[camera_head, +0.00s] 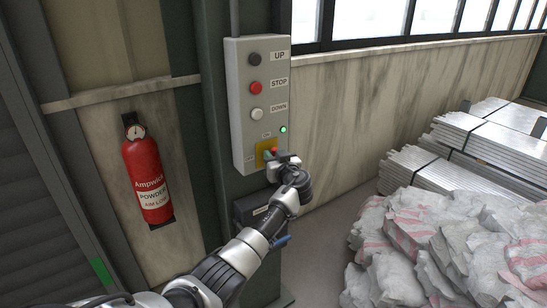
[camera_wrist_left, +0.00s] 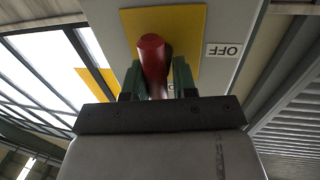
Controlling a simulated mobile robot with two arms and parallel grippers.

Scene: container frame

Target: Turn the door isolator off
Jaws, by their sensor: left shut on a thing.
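The door isolator is a red rotary handle on a yellow plate (camera_head: 262,152) at the bottom of a grey control box (camera_head: 240,100). In the left wrist view the red handle (camera_wrist_left: 152,58) stands out from the yellow plate (camera_wrist_left: 185,30), beside an OFF label (camera_wrist_left: 223,50). My left gripper (camera_head: 272,156) is at the handle, and in the left wrist view its green-grey fingers (camera_wrist_left: 158,82) are on both sides of it, shut on it. The handle's exact setting is partly hidden. My right gripper is in neither view.
Above the isolator are UP (camera_head: 255,59), STOP (camera_head: 255,87) and DOWN (camera_head: 257,114) buttons and a lit green lamp (camera_head: 283,129). A red fire extinguisher (camera_head: 146,170) hangs on the left. Grey sacks (camera_head: 440,240) and metal bundles (camera_head: 480,150) lie on the right.

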